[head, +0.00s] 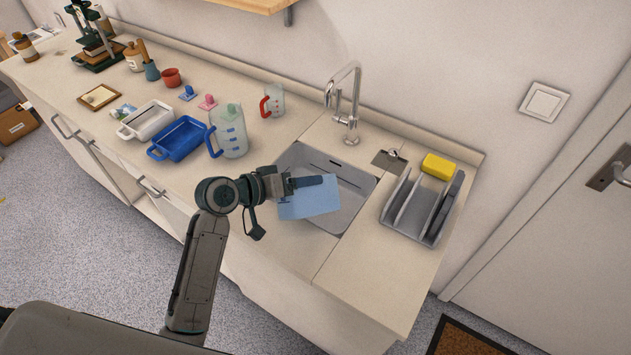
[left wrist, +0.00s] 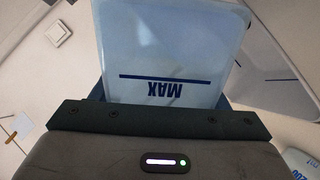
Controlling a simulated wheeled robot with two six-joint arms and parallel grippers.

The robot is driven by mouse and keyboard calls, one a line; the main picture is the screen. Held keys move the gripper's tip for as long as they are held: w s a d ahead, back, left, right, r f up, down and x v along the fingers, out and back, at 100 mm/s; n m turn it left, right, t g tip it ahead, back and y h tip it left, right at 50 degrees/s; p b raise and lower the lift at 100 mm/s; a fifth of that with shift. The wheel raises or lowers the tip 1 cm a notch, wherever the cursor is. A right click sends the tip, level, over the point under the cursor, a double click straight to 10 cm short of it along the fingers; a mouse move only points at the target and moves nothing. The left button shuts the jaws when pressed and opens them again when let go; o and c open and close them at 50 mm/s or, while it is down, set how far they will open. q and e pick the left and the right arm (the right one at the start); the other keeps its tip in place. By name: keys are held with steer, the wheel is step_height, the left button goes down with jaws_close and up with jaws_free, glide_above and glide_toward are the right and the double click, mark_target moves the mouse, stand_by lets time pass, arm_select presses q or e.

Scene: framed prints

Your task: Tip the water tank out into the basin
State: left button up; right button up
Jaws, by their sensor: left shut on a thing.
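The water tank (head: 312,204) is a pale blue, see-through container held over the near left part of the sink basin (head: 352,192). My left gripper (head: 298,184) is shut on the tank at its upper edge. In the left wrist view the tank (left wrist: 172,40) fills the middle, with a dark line and the word MAX upside down. I cannot tell how much water is in it, and no stream shows. The gripper hides part of the tank, and the tank hides part of the basin. My right gripper is not in view.
A chrome tap (head: 348,110) stands behind the basin. A grey rack (head: 420,208) and a yellow sponge (head: 440,166) are to its right. A large clear jug (head: 232,135), a blue tray (head: 180,139) and a red-handled jug (head: 273,100) stand left. The near right counter is clear.

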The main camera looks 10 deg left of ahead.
arm_select(q)
steer(key=shift+w, duration=0.1)
stand_by(0.3)
steer(key=shift+w+a+r+n+g+p, duration=0.2)
steer(key=shift+w+r+n+g+p, duration=0.35)
steer(key=shift+p, duration=0.55)
stand_by(0.4)
steer(key=shift+w+a+f+n+g, duration=0.2)
steer(key=shift+w+f+n+g, duration=0.1)
steer(key=shift+f+n+g, duration=0.35)
stand_by(0.7)
steer(key=shift+w+p, duration=0.2)
steer(key=shift+p, duration=0.3)
steer(key=shift+w+a+r+n+g+h+p, duration=0.15)
steer(key=shift+w+a+n+g+p, duration=0.1)
steer(key=shift+w+p, duration=0.25)
steer(key=shift+w+a+r+n+g+h+p, duration=0.15)
steer(key=shift+w+n+g+p, duration=0.15)
steer(key=shift+p, duration=0.35)
steer(key=shift+w+a+n+g+p, duration=0.2)
steer(key=shift+w+n+g+p, duration=0.2)
steer(key=shift+p, duration=0.85)
